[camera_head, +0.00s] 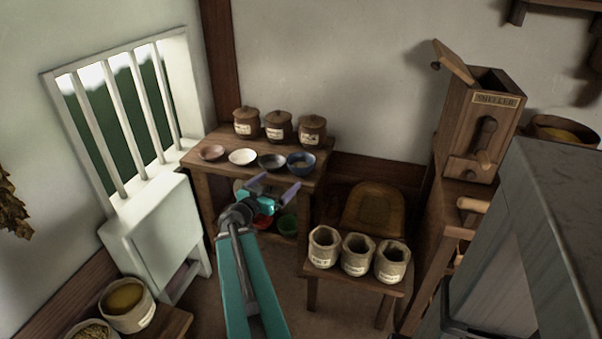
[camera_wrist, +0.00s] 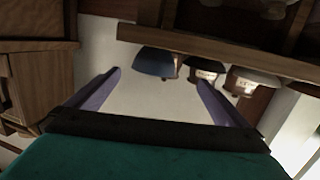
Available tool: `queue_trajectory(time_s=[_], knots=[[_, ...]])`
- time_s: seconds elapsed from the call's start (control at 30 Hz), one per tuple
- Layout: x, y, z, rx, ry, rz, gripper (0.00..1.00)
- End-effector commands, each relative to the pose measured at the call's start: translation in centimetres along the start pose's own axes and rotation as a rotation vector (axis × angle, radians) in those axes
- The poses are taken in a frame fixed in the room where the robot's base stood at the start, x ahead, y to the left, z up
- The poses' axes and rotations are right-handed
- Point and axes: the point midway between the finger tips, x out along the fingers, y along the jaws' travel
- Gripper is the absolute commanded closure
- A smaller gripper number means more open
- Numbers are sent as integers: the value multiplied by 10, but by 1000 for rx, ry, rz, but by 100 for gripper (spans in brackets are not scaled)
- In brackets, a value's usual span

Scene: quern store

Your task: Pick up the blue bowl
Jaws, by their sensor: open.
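The blue bowl (camera_head: 301,165) sits near the front right corner of the wooden table (camera_head: 222,167), at the right end of a row of bowls. My gripper (camera_head: 276,186) is open and empty, with its purple fingers apart in front of the table's front edge, close to the bowl but not around it. In the wrist view, which looks upside down, the blue bowl (camera_wrist: 155,62) shows beyond and between the open fingers of my gripper (camera_wrist: 160,78). Part of its rim is hidden there by the table edge (camera_wrist: 215,52).
A dark grey bowl (camera_head: 271,162) is just left of the blue one, then a white bowl (camera_head: 242,157) and a brown bowl (camera_head: 211,153). Lidded jars (camera_head: 279,127) stand behind. A low stand with sacks (camera_head: 356,254) is to the right. A green bowl (camera_head: 288,224) is below the tabletop.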

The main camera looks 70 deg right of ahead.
Motion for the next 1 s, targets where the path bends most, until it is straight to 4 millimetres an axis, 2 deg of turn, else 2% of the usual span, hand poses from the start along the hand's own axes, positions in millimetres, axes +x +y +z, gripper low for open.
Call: queue_trajectory(time_s=[0.1,0.2,0.67,1.0], knots=[[10,8,-13,30,39,5,0],[13,10,-18,40,50,5,0],[18,10,-18,39,49,6,0],[53,10,-20,38,50,7,0]])
